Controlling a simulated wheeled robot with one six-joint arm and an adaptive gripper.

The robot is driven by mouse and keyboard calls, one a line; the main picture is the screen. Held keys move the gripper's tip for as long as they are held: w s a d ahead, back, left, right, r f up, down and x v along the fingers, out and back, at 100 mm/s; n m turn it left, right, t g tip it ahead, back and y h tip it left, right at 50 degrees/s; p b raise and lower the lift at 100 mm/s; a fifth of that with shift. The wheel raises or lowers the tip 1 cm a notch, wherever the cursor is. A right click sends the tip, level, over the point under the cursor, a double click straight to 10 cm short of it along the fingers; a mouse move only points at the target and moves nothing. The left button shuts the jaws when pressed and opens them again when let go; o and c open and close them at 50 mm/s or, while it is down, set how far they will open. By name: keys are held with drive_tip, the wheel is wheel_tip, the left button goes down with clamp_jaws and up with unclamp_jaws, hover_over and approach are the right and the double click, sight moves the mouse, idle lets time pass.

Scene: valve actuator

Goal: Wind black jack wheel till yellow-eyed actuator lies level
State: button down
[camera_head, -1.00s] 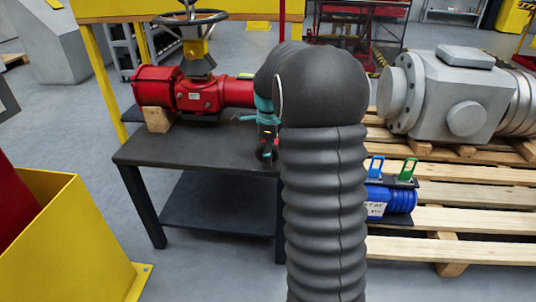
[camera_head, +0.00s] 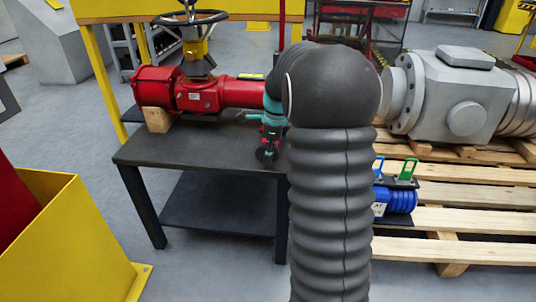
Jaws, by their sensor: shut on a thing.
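My dark grey ribbed arm (camera_head: 333,210) rises through the middle of the view, and its rounded elbow (camera_head: 335,88) blocks what lies behind it. A blue actuator (camera_head: 401,202) lies on the wooden pallet at right, partly behind my arm, with a blue eye and a green eye (camera_head: 408,169) on top. Its tilt cannot be judged.
A dark table (camera_head: 190,150) at left bears a red actuator (camera_head: 200,95) with a black handwheel (camera_head: 190,18). A large grey actuator (camera_head: 465,100) rests on the pallet (camera_head: 470,220). A yellow bin (camera_head: 85,245) stands front left.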

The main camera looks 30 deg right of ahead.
drive_tip(key=t+y, duration=0.2)
drive_tip(key=y, duration=0.1)
drive_tip(key=shift+d+f+t+y+b, duration=0.1)
drive_tip(key=shift+f+t+y+b, duration=0.05)
drive_tip(key=shift+t+y+b, duration=0.2)
drive_tip(key=t+y, duration=0.1)
drive_tip(key=t+y+b, duration=0.1)
drive_tip(key=y, duration=0.1)
drive_tip(key=shift+w+f+t+y, duration=0.1)
drive_tip(key=shift+w+t+y, duration=0.05)
drive_tip(key=shift+t+y, duration=0.1)
drive_tip(key=t+y, duration=0.1)
drive_tip(key=y, duration=0.1)
drive_tip(key=t+y+b, duration=0.1)
drive_tip(key=shift+a+y, duration=0.2)
drive_tip(key=shift+y, duration=0.2)
drive_tip(key=shift+w+a+t+y, duration=0.1)
drive_tip(key=shift+w+t+y, duration=0.05)
drive_tip(key=shift+t+y, duration=1)
drive_tip(key=shift+y, duration=0.25)
drive_tip(key=shift+r, duration=0.2)
drive_tip(key=c, duration=1)
unclamp_jaws()
drive_tip(key=shift+a, duration=0.1)
drive_tip(key=shift+o, duration=0.2)
drive_tip(key=shift+f, duration=0.1)
